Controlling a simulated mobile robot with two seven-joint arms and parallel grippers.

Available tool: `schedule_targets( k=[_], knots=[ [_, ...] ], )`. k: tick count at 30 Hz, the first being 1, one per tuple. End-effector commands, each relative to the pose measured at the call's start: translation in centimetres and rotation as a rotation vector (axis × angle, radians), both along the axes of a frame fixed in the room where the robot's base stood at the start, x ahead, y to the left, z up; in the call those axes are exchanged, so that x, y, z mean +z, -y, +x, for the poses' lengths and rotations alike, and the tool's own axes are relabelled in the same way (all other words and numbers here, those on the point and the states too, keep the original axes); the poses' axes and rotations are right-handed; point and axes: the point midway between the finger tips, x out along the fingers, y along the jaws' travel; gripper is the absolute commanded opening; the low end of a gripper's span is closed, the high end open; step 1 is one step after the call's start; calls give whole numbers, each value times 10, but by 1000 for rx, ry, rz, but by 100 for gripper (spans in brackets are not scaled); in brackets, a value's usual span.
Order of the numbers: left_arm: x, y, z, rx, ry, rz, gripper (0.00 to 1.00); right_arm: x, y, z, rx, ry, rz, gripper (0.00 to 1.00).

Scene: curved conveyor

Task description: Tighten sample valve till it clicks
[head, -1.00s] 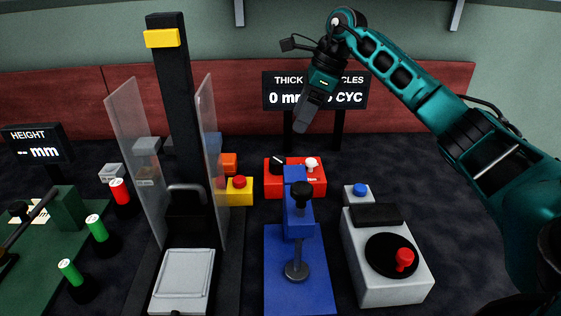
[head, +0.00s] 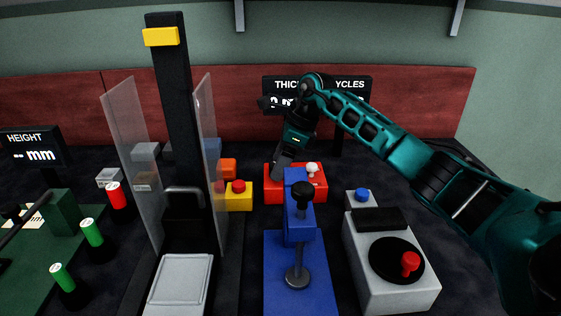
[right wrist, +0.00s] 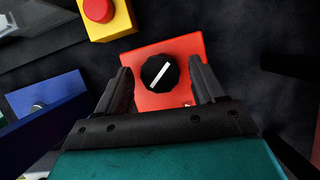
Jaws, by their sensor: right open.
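A red box (head: 316,190) stands behind the blue press in the head view. In the right wrist view, a round black knob (right wrist: 160,73) with a white pointer line sits on the red box (right wrist: 185,50). The line slants from lower left to upper right. My right gripper (head: 279,172) is open over the left part of the red box and hides the knob in the head view. In the right wrist view its fingers (right wrist: 162,80) stand on either side of the knob, and contact cannot be told. My left gripper is not in view.
A white knob (head: 312,168) is at the red box's right. The blue press (head: 285,260) with a black top knob stands in front. A yellow box (head: 238,198) with a red button is left. A white device (head: 395,280) with a red knob is at right.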

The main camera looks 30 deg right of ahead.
Motion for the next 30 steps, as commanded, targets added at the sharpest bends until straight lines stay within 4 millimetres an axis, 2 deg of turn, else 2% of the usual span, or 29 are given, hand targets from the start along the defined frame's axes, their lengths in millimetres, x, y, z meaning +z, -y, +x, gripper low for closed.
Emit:
schedule_targets(
  k=[4,21,26,30],
  knots=[
    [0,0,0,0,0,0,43,0,0,0,0,0,0,67],
    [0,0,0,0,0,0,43,1,0,0,0,0,0,13],
    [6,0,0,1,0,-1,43,3,0,0,-31,0,-2,13],
    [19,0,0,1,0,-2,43,5,0,-1,-138,-1,-5,13]
  ],
)
